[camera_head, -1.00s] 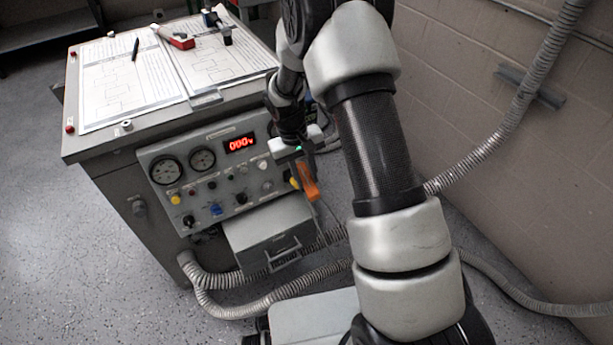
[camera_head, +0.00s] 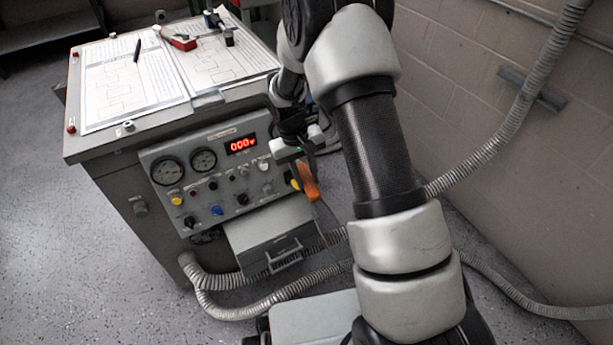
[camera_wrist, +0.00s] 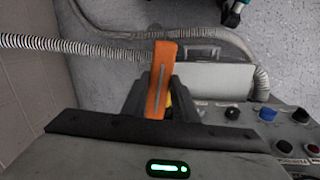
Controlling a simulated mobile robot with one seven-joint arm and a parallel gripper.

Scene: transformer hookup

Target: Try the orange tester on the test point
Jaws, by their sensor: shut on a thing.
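My gripper (camera_head: 298,172) is in front of the right part of the console's control panel (camera_head: 207,168). It is shut on the orange tester (camera_head: 309,181), which hangs tilted from the jaws in the head view. In the wrist view the orange tester (camera_wrist: 160,80) stands up between the dark fingers. A thin dark line runs from its lower end in the head view. A red display (camera_head: 241,145) on the panel reads what looks like 000v. Which panel feature is the test point, I cannot tell. The tester's tip is hard to make out.
A grey box with a handle (camera_head: 272,238) juts out below the panel. Ribbed hoses (camera_head: 225,309) run along the floor and up the right wall. Papers (camera_head: 130,80) and a red-handled tool (camera_head: 178,40) lie on the console top. The floor at left is clear.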

